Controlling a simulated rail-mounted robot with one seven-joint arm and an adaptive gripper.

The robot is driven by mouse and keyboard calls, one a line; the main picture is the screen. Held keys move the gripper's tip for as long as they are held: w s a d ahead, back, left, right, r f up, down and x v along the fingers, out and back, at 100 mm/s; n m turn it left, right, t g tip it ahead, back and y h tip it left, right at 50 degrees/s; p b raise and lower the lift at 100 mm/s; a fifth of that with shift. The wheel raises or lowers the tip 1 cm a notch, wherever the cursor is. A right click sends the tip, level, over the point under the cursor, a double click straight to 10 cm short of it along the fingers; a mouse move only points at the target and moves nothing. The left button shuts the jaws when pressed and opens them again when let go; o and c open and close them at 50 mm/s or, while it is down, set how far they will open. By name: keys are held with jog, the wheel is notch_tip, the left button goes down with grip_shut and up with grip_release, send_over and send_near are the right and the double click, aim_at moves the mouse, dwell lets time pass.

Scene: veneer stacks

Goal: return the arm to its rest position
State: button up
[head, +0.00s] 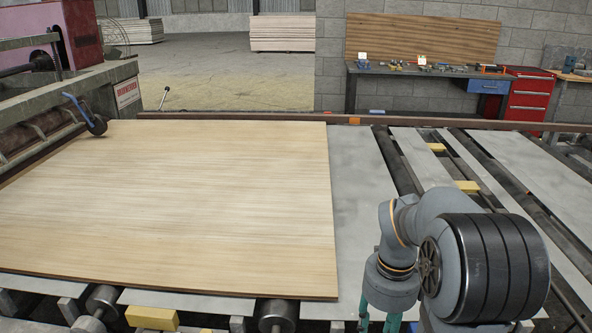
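My arm comes in at the lower right of the head view, bent over the grey metal bed. My gripper (379,322) is at the bottom edge, below the grey wrist. Only two teal parts of it show, and the frame cuts them off, so I cannot tell whether it is open or shut. No object is visible in it. A large pale wood veneer stack (170,200) lies flat to the left, apart from the wrist.
Rollers (277,313) and a yellow block (152,318) lie along the front edge. Slatted rails (480,190) run to the right. A pink machine (40,35) stands far left. A workbench (420,70) and red drawer cabinet (528,95) stand at the back.

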notch_tip(320, 180, up, 5)
jog(key=p, duration=0.2)
jog(key=shift+d+p, duration=0.1)
jog(key=shift+p, duration=0.25)
notch_tip(320, 180, down, 8)
jog(key=b, duration=0.6)
jog(key=shift+r, duration=0.15)
jog(key=shift+r+n+p, duration=0.4)
jog(key=shift+n+p, duration=0.1)
jog(key=shift+p, duration=0.1)
jog(key=n+p, duration=0.1)
jog(key=n, duration=0.2)
jog(key=shift+s+r+p, duration=0.1)
jog(key=shift+r+p, duration=0.05)
jog(key=shift+p, duration=0.25)
jog(key=n+p, duration=0.2)
jog(key=n, duration=0.4)
jog(key=n+p, duration=0.1)
jog(key=n, duration=0.2)
jog(key=shift+f+n+p, duration=0.3)
jog(key=shift+p, duration=0.05)
